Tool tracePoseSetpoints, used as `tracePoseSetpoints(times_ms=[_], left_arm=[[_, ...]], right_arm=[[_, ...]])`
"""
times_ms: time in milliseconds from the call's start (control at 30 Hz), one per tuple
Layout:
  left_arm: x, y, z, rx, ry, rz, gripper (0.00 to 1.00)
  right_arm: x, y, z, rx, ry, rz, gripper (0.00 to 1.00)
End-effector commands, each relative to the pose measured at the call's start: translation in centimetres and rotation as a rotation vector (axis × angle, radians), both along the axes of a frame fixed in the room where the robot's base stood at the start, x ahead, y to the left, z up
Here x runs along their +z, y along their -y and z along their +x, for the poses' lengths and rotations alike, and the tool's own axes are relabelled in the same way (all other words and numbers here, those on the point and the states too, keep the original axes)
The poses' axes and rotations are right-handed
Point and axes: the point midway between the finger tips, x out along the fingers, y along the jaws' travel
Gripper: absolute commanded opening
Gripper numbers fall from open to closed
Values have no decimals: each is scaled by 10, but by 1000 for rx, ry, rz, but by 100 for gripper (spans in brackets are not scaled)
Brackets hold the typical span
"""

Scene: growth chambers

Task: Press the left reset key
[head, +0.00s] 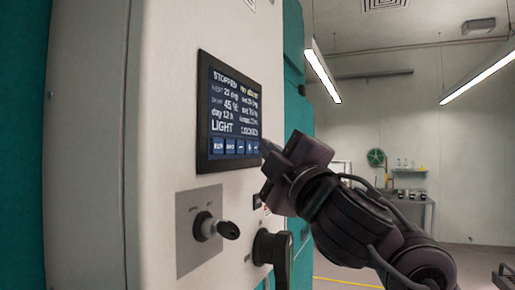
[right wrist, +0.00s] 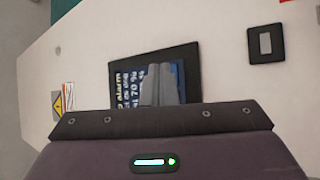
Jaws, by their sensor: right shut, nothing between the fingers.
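A dark-framed touch screen (head: 234,117) is set in the white cabinet front. It reads STOPPED and LIGHT LOCKED, with a row of blue keys (head: 231,146) along its bottom; their small labels are hard to read, and I cannot tell which one is a reset key. My right gripper (head: 266,148) is at the screen's lower right corner, fingers shut and empty. In the right wrist view the shut fingers (right wrist: 160,84) overlap part of the screen (right wrist: 127,82). I cannot tell whether they touch it. My left gripper is not in view.
Below the screen is a key switch (head: 215,227) on a grey plate, with a black rotary handle (head: 268,247) to its right. The right wrist view shows a black-framed fitting (right wrist: 266,45) and a yellow warning label (right wrist: 58,104). Open room lies right of the cabinet.

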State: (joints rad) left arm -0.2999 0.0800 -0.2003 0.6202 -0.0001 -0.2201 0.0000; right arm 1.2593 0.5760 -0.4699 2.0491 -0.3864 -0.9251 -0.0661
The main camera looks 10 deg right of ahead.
Motion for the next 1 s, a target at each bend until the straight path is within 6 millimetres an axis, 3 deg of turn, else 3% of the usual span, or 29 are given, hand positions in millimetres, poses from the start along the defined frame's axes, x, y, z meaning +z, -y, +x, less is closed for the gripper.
tracePoseSetpoints(times_ms=[667,1000], left_arm=[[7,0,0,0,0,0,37],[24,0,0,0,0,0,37]], right_arm=[[0,13,-9,0,-1,-1,0],[1,41,-27,-2,-1,0,0]])
